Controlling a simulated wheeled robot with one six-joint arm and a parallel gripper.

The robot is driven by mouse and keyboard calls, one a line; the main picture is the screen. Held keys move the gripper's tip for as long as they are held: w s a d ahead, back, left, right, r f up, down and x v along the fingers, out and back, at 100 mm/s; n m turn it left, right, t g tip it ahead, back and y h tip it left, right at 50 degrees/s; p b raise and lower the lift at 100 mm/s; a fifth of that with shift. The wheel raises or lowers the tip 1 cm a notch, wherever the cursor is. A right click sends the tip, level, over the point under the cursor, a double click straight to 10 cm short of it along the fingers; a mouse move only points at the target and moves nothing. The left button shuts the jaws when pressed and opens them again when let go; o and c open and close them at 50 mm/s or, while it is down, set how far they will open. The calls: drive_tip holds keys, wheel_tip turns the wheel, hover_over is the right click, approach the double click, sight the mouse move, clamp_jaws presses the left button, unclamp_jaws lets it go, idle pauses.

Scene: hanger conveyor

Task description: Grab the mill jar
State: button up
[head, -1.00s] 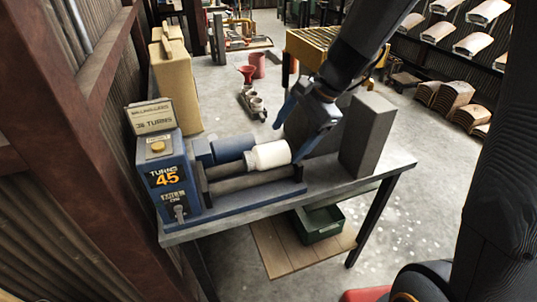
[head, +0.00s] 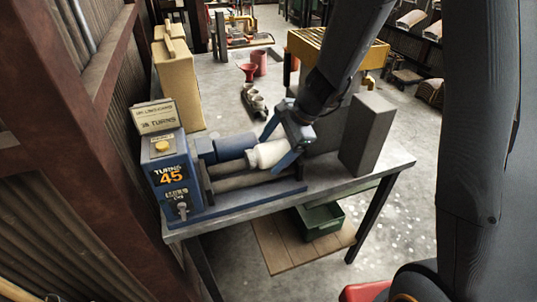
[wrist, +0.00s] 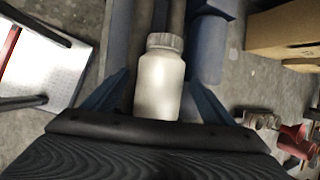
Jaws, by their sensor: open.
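The mill jar (head: 268,154) is a white cylinder with a ribbed lid, lying on the dark rollers of the blue mill (head: 235,203) on the bench. A blue cylinder (head: 235,147) sits at its left end. My gripper (head: 274,146) is over the jar's right part, its blue fingers spread on either side. In the wrist view the jar (wrist: 160,85) lies between the two open fingers, lid pointing away from the palm. A gap shows on each side of it. The jar's near end is hidden by the palm.
A dark grey block (head: 367,134) stands on the bench just right of my gripper. A tan case (head: 178,85), small cups (head: 253,101) and a red funnel (head: 248,72) are behind. A green bin (head: 319,221) sits on the shelf below.

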drive_tip(key=c, duration=1.9)
drive_tip(key=shift+r, duration=0.15)
